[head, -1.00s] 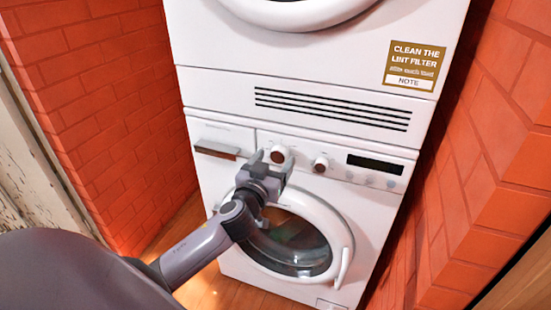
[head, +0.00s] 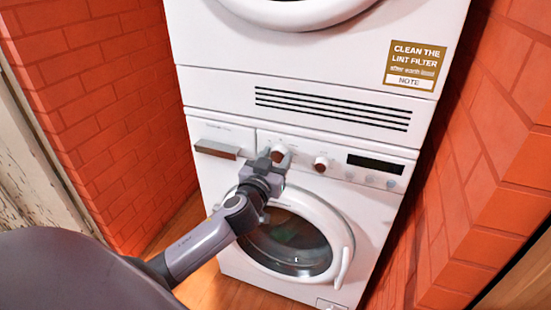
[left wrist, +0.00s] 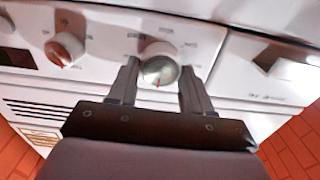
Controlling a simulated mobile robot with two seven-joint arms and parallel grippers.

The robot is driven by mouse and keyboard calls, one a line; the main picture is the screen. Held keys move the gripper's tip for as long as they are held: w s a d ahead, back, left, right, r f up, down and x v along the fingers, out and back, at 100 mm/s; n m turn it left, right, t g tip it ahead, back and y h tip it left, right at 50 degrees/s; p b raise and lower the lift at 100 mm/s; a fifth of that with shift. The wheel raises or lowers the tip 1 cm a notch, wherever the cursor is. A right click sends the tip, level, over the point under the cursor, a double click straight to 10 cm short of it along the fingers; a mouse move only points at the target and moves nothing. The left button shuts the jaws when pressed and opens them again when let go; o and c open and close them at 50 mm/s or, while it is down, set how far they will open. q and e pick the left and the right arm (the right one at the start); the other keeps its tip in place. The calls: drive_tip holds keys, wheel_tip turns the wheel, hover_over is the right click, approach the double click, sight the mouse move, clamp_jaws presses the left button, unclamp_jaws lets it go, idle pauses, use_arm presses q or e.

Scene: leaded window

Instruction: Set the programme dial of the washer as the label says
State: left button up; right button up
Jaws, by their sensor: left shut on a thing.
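The white washer (head: 228,133) stands below another white machine. Its programme dial (head: 279,149) is a round knob on the panel, right of the drawer. My left gripper (head: 277,156) reaches up to it from below and is shut on it. In the left wrist view the dial (left wrist: 159,66) sits between the two fingers, with a red mark near the bottom of its face. The printing around it is too blurred to read. A gold label (head: 415,65) on the upper machine reads "CLEAN THE LINT FILTER", with "NOTE" below. My right gripper is not in view.
A second, smaller knob (head: 321,164) is right of the dial, then a dark display (head: 375,163) with round buttons below. The drawer handle (head: 216,149) is to the left. The round door (head: 335,222) is below my gripper. Brick walls (head: 120,110) stand close on both sides.

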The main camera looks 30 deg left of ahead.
use_arm(q)
drive_tip(key=shift+m, duration=0.3)
drive_tip(key=m+p, duration=0.1)
drive_tip(key=m, duration=0.5)
drive_tip(key=shift+d+m, duration=0.15)
drive_tip(key=shift+m, duration=0.15)
drive_tip(key=m+p, duration=0.1)
drive_tip(key=m, duration=0.5)
drive_tip(key=shift+f+p, duration=0.1)
drive_tip(key=shift+p, duration=0.3)
drive_tip(key=m, duration=0.3)
drive_tip(key=shift+d+m+p, duration=0.1)
drive_tip(key=shift+m+p, duration=0.3)
drive_tip(key=m+p, duration=0.1)
drive_tip(key=m, duration=0.2)
drive_tip(key=shift+f+m, duration=0.15)
drive_tip(key=shift+m, duration=0.25)
drive_tip(key=m+p, duration=0.1)
drive_tip(key=m, duration=0.2)
drive_tip(key=shift+m, duration=0.4)
drive_tip(key=shift+f+m, duration=0.15)
drive_tip(key=shift+m, duration=0.75)
